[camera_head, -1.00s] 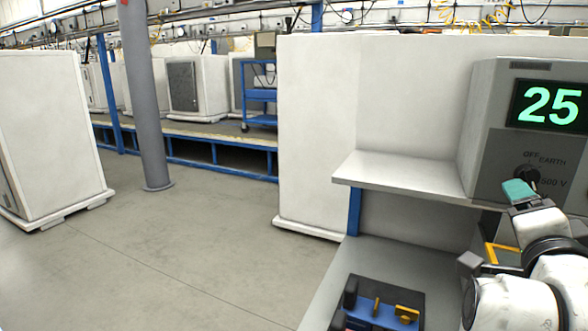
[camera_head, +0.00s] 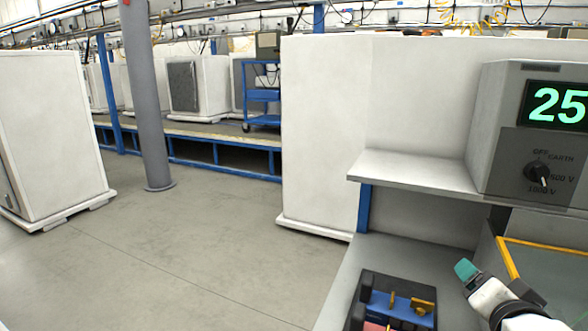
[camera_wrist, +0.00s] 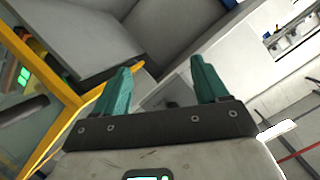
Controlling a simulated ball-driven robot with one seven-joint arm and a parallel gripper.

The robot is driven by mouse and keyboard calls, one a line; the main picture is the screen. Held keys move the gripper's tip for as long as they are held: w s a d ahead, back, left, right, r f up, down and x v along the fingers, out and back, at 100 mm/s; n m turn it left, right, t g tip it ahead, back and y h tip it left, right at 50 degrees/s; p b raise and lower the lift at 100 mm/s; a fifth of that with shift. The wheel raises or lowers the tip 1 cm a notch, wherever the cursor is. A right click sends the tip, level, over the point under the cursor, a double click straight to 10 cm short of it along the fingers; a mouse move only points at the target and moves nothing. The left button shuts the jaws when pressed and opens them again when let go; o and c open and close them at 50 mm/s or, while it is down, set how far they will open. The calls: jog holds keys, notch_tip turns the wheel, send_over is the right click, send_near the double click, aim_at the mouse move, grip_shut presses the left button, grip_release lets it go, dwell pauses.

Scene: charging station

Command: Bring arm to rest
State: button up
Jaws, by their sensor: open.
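My gripper (camera_head: 467,270) is at the lower right in the head view, low over the grey bench (camera_head: 430,258) and below the shelf (camera_head: 410,171). Its teal fingers stand apart with nothing between them in the wrist view (camera_wrist: 160,88). The grey tester (camera_head: 530,130) on the shelf shows a green 25 on its display and has a black knob (camera_head: 537,174). The gripper is apart from the tester, below and left of the knob.
A dark tray (camera_head: 371,281) with blue and yellow parts lies on the bench, left of my gripper. A yellow-edged frame (camera_head: 507,258) stands to its right. A white cabinet (camera_head: 318,130) stands behind. Open floor (camera_head: 190,250) lies to the left.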

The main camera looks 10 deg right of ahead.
jog(key=s+a+f+n+g+y, duration=0.2)
jog(key=s+f+n+g, duration=0.15)
jog(key=f, duration=0.65)
jog(key=s+a+f+n+g+y, duration=0.1)
jog(key=s+f+n+g, duration=0.15)
jog(key=s+f, duration=0.45)
jog(key=s+a+f+n+g+y, duration=0.1)
jog(key=s+a+f+n+g, duration=0.1)
jog(key=s+f, duration=0.5)
jog(key=s+a+f+n+g+y, duration=0.2)
jog(key=s+a+f+n+g, duration=0.1)
jog(key=s+f, duration=0.5)
jog(key=shift+a+f+n+g, duration=0.25)
jog(key=shift+a+n+g, duration=0.05)
jog(key=shift+a+n, duration=0.55)
jog(key=shift+c, duration=0.3)
grip_shut()
